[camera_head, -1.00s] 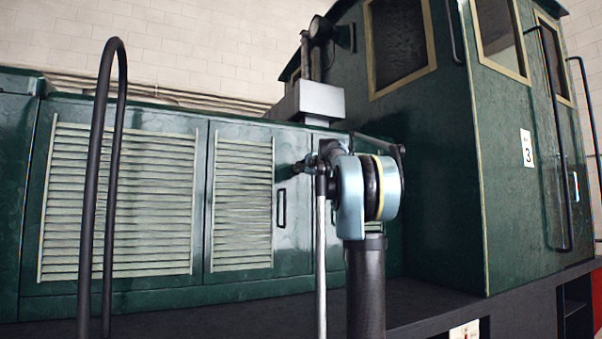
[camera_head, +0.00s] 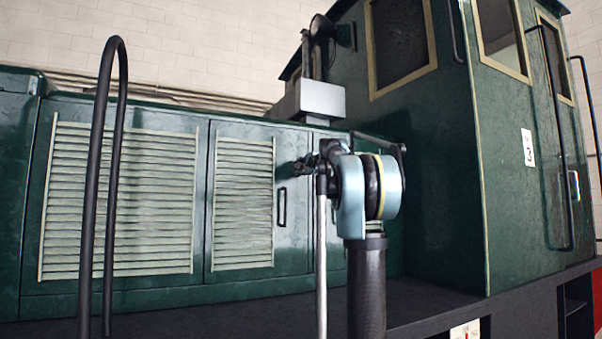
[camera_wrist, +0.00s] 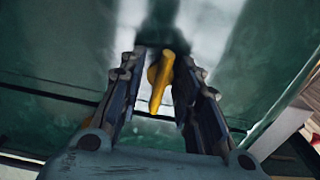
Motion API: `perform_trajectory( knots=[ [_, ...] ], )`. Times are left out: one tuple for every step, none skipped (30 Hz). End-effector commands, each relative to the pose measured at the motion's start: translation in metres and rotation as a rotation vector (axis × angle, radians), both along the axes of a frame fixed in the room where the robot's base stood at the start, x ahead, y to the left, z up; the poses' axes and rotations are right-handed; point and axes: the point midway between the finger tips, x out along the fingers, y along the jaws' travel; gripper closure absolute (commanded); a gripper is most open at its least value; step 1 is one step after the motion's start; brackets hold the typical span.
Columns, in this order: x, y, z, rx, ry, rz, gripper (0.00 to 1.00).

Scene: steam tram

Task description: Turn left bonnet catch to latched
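The bonnet catch, a yellow lever (camera_wrist: 158,84), shows in the wrist view against the green bonnet. Its long part runs down the picture, its lower end leaning slightly left. My gripper (camera_wrist: 160,76) is open, with one dark finger on each side of the lever. The right finger is very close to the lever; I cannot tell whether it touches. There is a small gap on the left. In the head view my gripper (camera_head: 302,169) is small and dark beside the bonnet door, and the catch is hidden behind my arm.
The green bonnet doors have pale louvres (camera_head: 243,205) and a dark door handle (camera_head: 282,207). A black handrail (camera_head: 98,180) stands at the left front. The green cab (camera_head: 435,165) rises on the right. A grey box (camera_head: 318,99) sits on the bonnet beside the cab.

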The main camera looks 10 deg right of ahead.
Motion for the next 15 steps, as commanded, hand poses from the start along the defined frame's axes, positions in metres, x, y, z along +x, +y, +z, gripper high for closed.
perform_trajectory(
  knots=[
    [-0.003,-0.001,0.000,0.000,0.000,-0.001,0.69],
    [-0.004,-0.002,0.000,0.000,0.000,-0.001,0.69],
    [-0.008,-0.003,0.000,0.000,0.000,-0.001,0.69],
    [-0.010,-0.004,0.000,0.000,0.000,-0.001,0.69],
    [-0.014,-0.005,0.000,0.000,0.000,-0.001,0.69],
    [-0.019,-0.007,0.000,0.000,0.000,-0.002,0.69],
    [-0.023,-0.008,0.000,0.000,0.000,-0.002,0.69],
    [-0.028,-0.010,0.000,0.000,0.000,-0.003,0.69],
    [-0.034,-0.012,0.000,0.000,0.000,-0.002,0.69],
    [-0.039,-0.014,0.000,0.000,0.000,-0.002,0.69],
    [-0.044,-0.015,0.000,0.000,0.000,-0.002,0.69],
    [-0.050,-0.017,-0.001,0.000,0.000,-0.002,0.69],
    [-0.055,-0.019,-0.001,0.000,0.000,-0.002,0.69],
    [-0.060,-0.020,-0.001,0.000,0.000,-0.002,0.69],
    [-0.066,-0.023,-0.001,0.000,0.001,-0.002,0.69]
  ],
)
